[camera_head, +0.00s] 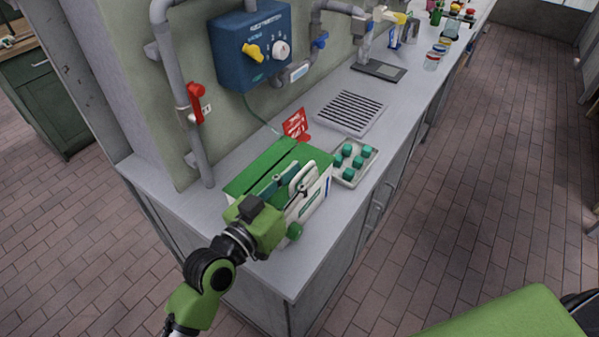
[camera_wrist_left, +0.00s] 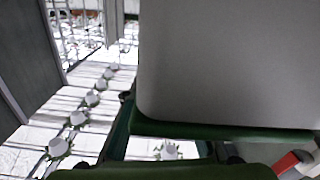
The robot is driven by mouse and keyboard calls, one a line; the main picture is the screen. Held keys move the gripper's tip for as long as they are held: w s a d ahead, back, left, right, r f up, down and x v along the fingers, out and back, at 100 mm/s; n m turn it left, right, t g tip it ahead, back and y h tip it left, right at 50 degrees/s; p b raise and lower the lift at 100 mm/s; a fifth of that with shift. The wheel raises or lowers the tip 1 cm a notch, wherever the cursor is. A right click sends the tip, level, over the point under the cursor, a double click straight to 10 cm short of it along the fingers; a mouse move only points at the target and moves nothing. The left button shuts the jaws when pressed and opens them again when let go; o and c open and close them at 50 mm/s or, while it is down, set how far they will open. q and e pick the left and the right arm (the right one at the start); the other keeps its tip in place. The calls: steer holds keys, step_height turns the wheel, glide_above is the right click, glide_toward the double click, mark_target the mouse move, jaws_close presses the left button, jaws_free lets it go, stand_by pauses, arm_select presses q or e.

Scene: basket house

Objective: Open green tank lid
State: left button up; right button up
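The green tank (camera_head: 262,161) is a white box with a green top, standing on the grey counter near its front corner. My left gripper (camera_head: 298,178) is over its top, with its fingers close to or touching the lid. A pale rounded piece beside the fingers may be a handle or a finger pad; I cannot tell. The arm covers the tank's near side, so whether the lid is raised is unclear. The left wrist view has a large grey panel (camera_wrist_left: 230,60) very close, with a green edge under it. My right gripper is not in view.
A tray of green pieces (camera_head: 353,161) sits right of the tank, with a red sign (camera_head: 295,124) behind it. A blue control box (camera_head: 252,45), grey pipes and a red valve handle (camera_head: 196,101) are on the wall. A vent grate (camera_head: 350,112) lies further along.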

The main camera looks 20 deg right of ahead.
arm_select(q)
jaws_close()
